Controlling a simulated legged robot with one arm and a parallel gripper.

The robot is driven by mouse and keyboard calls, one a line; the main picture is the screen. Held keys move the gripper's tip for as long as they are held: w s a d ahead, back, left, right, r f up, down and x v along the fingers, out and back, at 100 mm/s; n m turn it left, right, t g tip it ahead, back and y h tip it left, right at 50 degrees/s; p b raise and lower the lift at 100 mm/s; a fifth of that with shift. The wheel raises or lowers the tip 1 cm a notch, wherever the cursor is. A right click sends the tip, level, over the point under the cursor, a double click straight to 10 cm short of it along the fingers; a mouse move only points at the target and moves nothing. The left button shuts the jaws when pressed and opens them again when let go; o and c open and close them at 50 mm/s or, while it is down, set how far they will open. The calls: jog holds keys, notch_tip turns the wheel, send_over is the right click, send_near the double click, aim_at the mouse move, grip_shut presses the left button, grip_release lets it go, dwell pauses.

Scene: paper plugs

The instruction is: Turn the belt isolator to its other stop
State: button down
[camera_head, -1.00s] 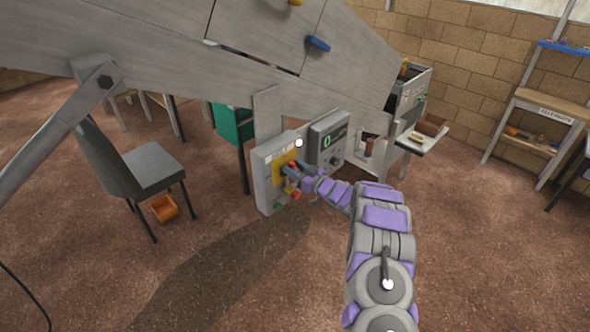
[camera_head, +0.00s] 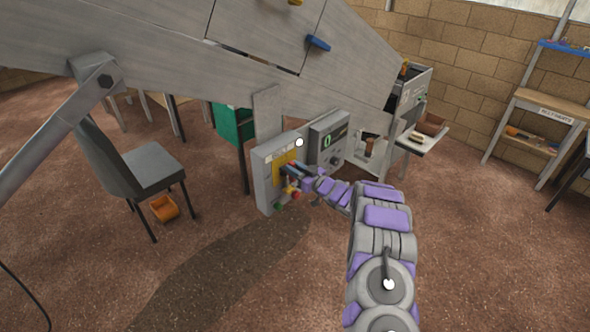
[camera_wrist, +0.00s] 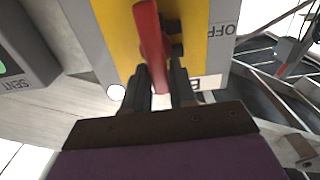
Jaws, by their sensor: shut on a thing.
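The belt isolator's red handle (camera_wrist: 150,38) stands out from a yellow plate (camera_wrist: 115,30) in the wrist view. An OFF label (camera_wrist: 223,30) is on the grey border to the right, and part of another label (camera_wrist: 210,82) shows below. My gripper (camera_wrist: 161,78) is shut on the handle, one dark finger on each side. In the head view my gripper (camera_head: 289,170) is at the yellow plate (camera_head: 281,162) on the grey control box (camera_head: 264,185). There my fingers hide most of the handle, and its exact angle cannot be told.
Below my gripper the box has a green button (camera_head: 279,205) and a red button (camera_head: 296,195). A grey display unit (camera_head: 327,140) stands close on the right. The large slanted metal housing (camera_head: 300,50) hangs above. A chair (camera_head: 150,170) stands left; open floor lies in front.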

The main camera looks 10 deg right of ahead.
jog(key=f+n+b, duration=0.1)
jog(key=n+b, duration=0.4)
jog(key=s+a+f+n+b, duration=0.1)
jog(key=n+b, duration=0.5)
jog(key=a+f+n+b, duration=0.1)
jog(key=n+b, duration=0.5)
jog(key=shift+s, duration=0.3)
jog(key=shift+n+b, duration=0.4)
jog(key=shift+b, duration=0.05)
jog(key=c, duration=1)
grip_release()
jog(key=shift+w, duration=0.1)
jog(key=shift+c, duration=0.2)
jog(key=shift+r, duration=0.1)
